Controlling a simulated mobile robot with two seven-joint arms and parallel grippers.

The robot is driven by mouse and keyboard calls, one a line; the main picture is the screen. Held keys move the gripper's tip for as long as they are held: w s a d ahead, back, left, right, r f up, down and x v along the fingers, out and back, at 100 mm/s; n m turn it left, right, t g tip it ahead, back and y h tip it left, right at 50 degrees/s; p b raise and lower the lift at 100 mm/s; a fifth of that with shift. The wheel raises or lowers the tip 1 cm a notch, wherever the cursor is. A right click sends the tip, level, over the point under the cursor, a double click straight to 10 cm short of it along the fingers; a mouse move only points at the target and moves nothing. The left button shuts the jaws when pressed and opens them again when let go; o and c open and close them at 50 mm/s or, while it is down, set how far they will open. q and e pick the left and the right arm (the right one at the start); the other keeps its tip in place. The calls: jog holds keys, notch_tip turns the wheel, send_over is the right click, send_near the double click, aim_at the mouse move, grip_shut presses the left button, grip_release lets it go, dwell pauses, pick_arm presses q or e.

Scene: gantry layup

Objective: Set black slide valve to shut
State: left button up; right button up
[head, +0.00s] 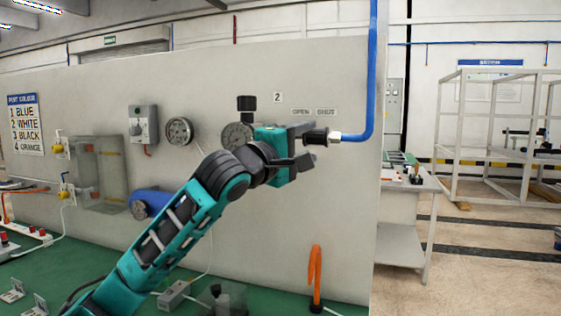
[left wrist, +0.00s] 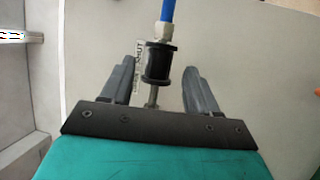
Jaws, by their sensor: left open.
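The black slide valve (head: 316,137) is a black sleeve on a metal stem, with a pale fitting and a blue hose at its far end. It sits by the panel below the OPEN and SHUT labels (head: 313,112), close to the SHUT one. My left gripper (head: 304,146) is open at the valve. In the left wrist view the black sleeve (left wrist: 158,62) shows between the two fingers (left wrist: 160,85), with a gap on each side. Whether the sleeve lies within the fingers' depth or behind them, I cannot tell. My right gripper is not in view.
The blue hose (head: 372,75) rises along the panel's right edge.

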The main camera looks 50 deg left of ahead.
pick_arm(q)
jog(key=s+f+b, duration=0.1)
jog(key=s, duration=0.6)
jog(key=shift+s+d+f, duration=0.15)
jog(key=shift+s+d, duration=0.15)
jog(key=shift+d, duration=0.15)
